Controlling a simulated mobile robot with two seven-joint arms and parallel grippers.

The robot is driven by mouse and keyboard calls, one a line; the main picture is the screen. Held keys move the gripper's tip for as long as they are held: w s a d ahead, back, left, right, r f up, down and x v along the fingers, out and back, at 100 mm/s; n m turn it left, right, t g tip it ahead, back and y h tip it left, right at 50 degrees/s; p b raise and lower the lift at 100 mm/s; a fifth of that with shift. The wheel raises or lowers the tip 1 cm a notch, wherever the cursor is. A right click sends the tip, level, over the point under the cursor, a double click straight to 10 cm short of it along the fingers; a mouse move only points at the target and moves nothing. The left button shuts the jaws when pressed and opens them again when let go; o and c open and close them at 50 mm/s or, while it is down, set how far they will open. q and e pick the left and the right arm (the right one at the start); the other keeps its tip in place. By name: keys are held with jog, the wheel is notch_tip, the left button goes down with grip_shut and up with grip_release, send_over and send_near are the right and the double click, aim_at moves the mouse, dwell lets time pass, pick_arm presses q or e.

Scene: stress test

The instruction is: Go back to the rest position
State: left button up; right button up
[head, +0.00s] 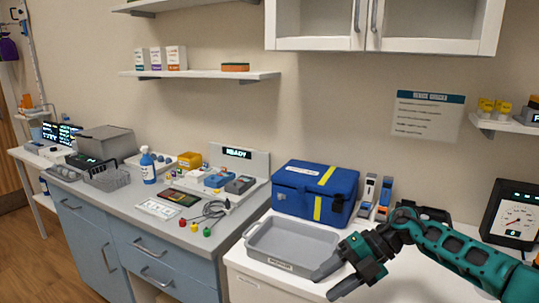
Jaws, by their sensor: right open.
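My right gripper (325,286) comes in on a teal arm from the right. Its two dark fingers are apart, with nothing visible between them. It hangs over the front right part of a grey tray (257,256) on the white counter, and its fingers hide part of the tray's right side. I cannot tell whether the fingers touch the tray. The tray looks empty. My left gripper does not show in the head view.
A blue case with a yellow stripe (290,188) stands behind the tray. A gauge (516,220) stands at the right. The left counter holds a blue bottle (148,166), a wire basket (106,179), a station marked READY (238,154) and cables. White cabinets (320,25) hang above.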

jog(key=s+a+m+t+y, duration=0.5)
jog(key=a+m+t+y, duration=0.35)
jog(key=a, duration=0.45)
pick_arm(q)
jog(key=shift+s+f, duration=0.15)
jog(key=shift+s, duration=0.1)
pick_arm(e)
jog(key=s+d+f+m+t+h, duration=0.4)
jog(key=s+d+f+m+h, duration=1.3)
jog(key=m, duration=0.6)
jog(key=shift+f, duration=0.45)
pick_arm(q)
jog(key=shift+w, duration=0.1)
pick_arm(e)
jog(key=shift+m, duration=0.25)
